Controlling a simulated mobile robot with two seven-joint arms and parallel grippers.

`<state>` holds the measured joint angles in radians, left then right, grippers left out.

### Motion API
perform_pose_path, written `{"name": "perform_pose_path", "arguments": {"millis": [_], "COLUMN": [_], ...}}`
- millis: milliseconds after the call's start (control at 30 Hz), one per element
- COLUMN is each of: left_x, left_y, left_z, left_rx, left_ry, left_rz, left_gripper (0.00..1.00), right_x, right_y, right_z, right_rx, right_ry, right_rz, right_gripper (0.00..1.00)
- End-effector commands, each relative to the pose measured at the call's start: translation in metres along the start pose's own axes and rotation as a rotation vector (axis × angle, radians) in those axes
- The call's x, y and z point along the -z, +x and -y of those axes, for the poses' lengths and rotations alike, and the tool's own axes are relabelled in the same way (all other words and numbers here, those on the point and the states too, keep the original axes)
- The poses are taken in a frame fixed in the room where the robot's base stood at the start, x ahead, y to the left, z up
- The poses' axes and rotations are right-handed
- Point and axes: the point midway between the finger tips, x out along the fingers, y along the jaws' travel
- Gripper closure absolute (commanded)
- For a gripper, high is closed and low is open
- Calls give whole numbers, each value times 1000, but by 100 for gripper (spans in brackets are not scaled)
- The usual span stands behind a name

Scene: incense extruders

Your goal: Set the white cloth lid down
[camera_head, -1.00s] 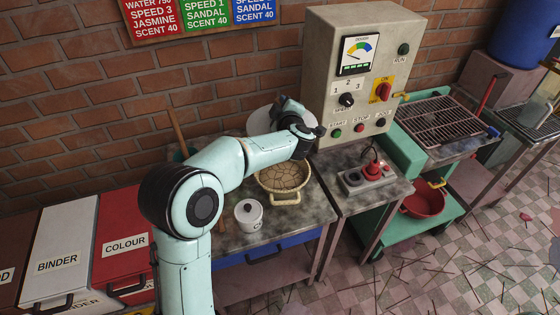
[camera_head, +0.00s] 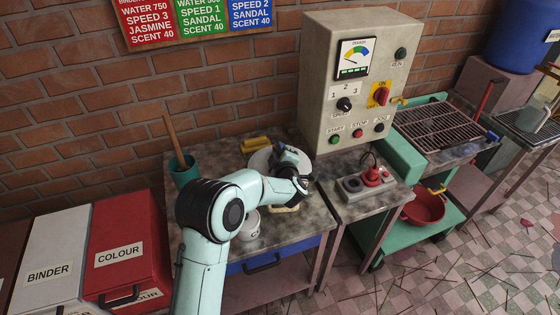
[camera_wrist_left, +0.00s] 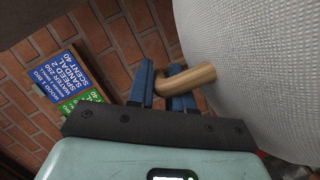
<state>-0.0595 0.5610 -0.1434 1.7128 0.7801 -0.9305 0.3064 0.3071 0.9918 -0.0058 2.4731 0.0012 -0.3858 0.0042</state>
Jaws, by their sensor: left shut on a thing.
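The white cloth lid (camera_head: 259,162) shows in the head view as a pale round shape at the back of the table, partly hidden by my left arm. In the left wrist view its white woven surface (camera_wrist_left: 265,70) fills the right side. My left gripper (camera_head: 281,153) is at the lid. In the left wrist view its blue fingers (camera_wrist_left: 163,92) are shut on the lid's curved wooden handle (camera_wrist_left: 196,78). A pan's cream handle (camera_head: 286,208) shows below my arm; the rest of that pan is hidden. I cannot tell whether the lid touches anything below. My right gripper is out of view.
A small white pot (camera_head: 249,228) stands close under my left arm. A green cup with a stick (camera_head: 184,172) and a yellow object (camera_head: 256,145) are at the back. The control box (camera_head: 352,95) and red plug unit (camera_head: 370,180) stand to the right.

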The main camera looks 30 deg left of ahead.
Motion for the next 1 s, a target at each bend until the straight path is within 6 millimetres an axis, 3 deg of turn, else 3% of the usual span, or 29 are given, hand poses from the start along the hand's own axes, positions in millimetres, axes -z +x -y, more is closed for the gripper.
{"name": "perform_pose_path", "arguments": {"millis": [233, 667, 700, 767, 1000], "left_x": [-19, -22, -21, -21, -21], "left_y": [7, 8, 8, 8, 8], "left_z": [30, 35, 35, 34, 34], "left_rx": [2, 1, 1, 1, 1], "left_ry": [3, 1, 1, 1, 1], "left_rz": [1, 1, 1, 1, 1], "left_gripper": [100, 100, 70, 54, 54], "right_x": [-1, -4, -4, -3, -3], "right_y": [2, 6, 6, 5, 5], "right_z": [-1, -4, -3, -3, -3], "right_rx": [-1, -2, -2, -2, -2], "right_ry": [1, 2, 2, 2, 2], "right_rz": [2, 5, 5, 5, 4], "right_gripper": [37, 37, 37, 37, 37]}}
